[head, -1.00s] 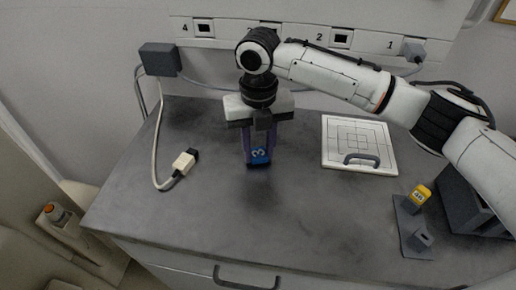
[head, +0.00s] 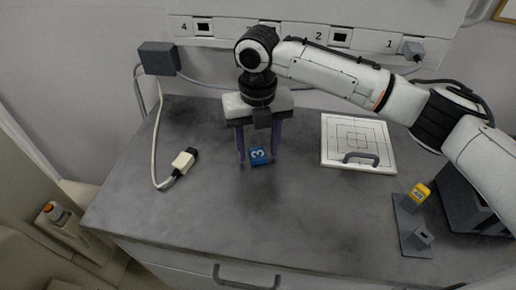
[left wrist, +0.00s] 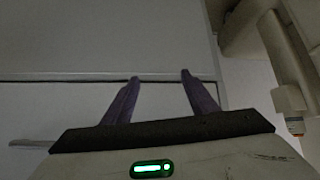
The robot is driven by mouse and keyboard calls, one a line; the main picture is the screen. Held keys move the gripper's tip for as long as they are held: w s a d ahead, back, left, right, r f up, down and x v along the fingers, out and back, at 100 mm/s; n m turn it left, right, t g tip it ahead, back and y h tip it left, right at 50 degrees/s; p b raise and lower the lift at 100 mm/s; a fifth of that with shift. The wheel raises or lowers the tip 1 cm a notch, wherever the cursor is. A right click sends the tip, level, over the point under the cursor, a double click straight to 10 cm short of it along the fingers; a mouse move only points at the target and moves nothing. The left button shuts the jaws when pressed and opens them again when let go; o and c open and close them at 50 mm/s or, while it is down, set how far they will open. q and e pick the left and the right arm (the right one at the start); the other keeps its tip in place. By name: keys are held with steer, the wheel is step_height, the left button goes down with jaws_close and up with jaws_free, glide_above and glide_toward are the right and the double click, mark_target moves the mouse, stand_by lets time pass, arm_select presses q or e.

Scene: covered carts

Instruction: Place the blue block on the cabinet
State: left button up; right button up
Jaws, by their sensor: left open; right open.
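The blue block (head: 260,156), marked with a white 3, stands on the grey top of the cabinet (head: 300,215) in the head view. My right gripper (head: 259,158) points down over it, with its purple fingers spread, one on each side of the block. The fingers look apart from the block. My left gripper (left wrist: 160,75) shows only in the left wrist view, open and empty, in front of pale panels.
A white board with a grey handle (head: 358,145) lies right of the block. A yellow block (head: 420,193) sits on a grey holder (head: 407,225) at the right. A white plug with cable (head: 182,161) lies at the left. The front middle of the top is clear.

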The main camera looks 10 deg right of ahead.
mark_target(258, 155)
step_height(258, 155, up, 12)
steer(key=shift+f, duration=0.25)
stand_by(0.3)
